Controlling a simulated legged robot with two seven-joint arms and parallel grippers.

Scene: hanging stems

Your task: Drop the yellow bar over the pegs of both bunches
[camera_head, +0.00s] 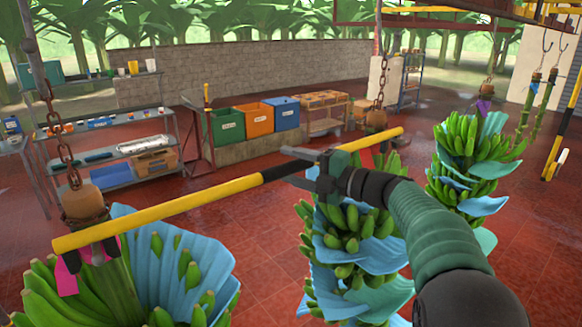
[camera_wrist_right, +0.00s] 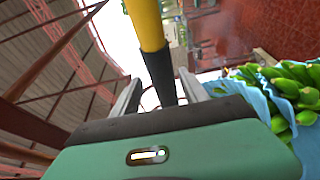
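The yellow bar (camera_head: 185,205) with a black middle grip spans from the left bunch (camera_head: 125,275) to the middle bunch (camera_head: 350,235). Its left end lies over dark pegs (camera_head: 108,250) at the left bunch. Its right end reaches the chain hanger above the middle bunch; my arm partly covers that bunch, and the contact there is unclear. My right gripper (camera_head: 288,166) is around the black grip, its fingers spread with gaps beside the bar. The bar also shows between the fingers in the wrist view (camera_wrist_right: 150,25). My left gripper is out of view.
Another bunch (camera_head: 468,160) hangs at the right. Steel shelves (camera_head: 110,125) stand at the left. Green, orange and blue bins (camera_head: 256,122) stand at the back. Chains (camera_head: 60,140) hang above the bunches. The red tiled floor (camera_head: 255,225) is mostly clear.

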